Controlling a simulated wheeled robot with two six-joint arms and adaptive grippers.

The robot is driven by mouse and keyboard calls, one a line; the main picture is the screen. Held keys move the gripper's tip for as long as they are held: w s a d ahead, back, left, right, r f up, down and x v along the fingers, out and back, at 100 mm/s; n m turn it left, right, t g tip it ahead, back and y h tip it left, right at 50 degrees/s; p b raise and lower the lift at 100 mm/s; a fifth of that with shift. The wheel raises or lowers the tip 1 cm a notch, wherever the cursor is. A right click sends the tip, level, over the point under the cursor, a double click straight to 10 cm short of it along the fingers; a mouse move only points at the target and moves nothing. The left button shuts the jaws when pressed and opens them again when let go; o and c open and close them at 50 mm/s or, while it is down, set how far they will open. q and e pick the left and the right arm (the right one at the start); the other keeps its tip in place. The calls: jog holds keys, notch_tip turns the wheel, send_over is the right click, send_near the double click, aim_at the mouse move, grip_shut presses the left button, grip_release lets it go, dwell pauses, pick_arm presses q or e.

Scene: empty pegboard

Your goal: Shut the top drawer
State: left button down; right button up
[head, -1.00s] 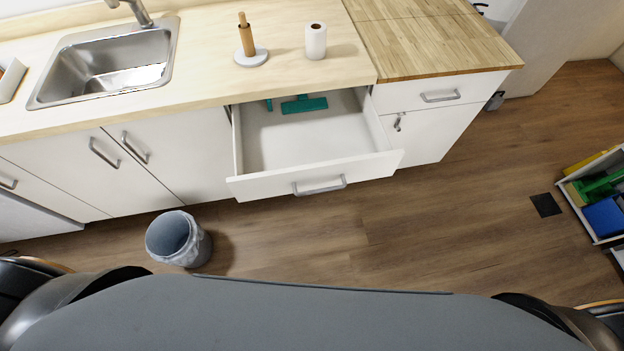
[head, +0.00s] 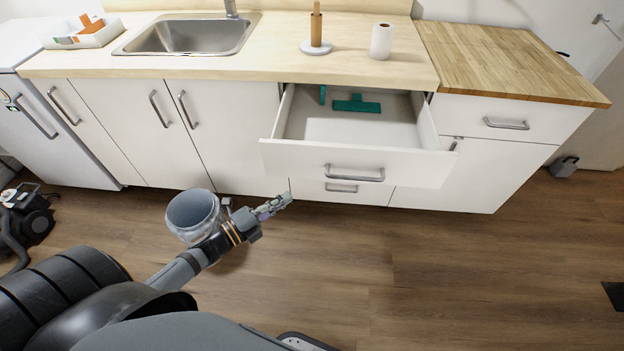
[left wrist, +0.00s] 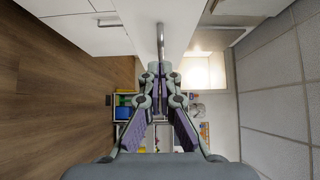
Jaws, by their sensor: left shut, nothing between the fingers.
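The top drawer (head: 300,157) is pulled well out from the white cabinet under the counter, with its inside showing. Its bar handle (head: 355,173) is on the middle of its front. In the left wrist view, a white front with a bar handle (left wrist: 160,42) shows just beyond the fingertips. My left gripper (head: 285,201) is shut and empty, in front of the cabinet, left of and below the drawer front. It also shows in the left wrist view (left wrist: 160,68), fingertips together. I cannot tell whether it touches anything. My right gripper is not in view.
Teal items (head: 356,105) lie in the open drawer. A lower drawer handle (head: 341,188) shows beneath it. A lined bin (head: 194,212) stands on the floor beside my left forearm. The wooden floor (head: 460,265) to the right is clear.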

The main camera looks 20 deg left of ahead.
pick_arm(q)
jog(key=w+d+f+b, duration=0.1)
jog(key=w+b, duration=0.1)
jog(key=b, duration=0.3)
send_near(322, 165)
jog(key=w+d, duration=0.2)
jog(key=d, duration=0.2)
jog(key=w, duration=0.1)
jog(key=w+a+b, duration=0.1)
jog(key=shift+w, duration=0.35)
jog(key=shift+w+r, duration=0.1)
jog(key=shift+w, duration=0.05)
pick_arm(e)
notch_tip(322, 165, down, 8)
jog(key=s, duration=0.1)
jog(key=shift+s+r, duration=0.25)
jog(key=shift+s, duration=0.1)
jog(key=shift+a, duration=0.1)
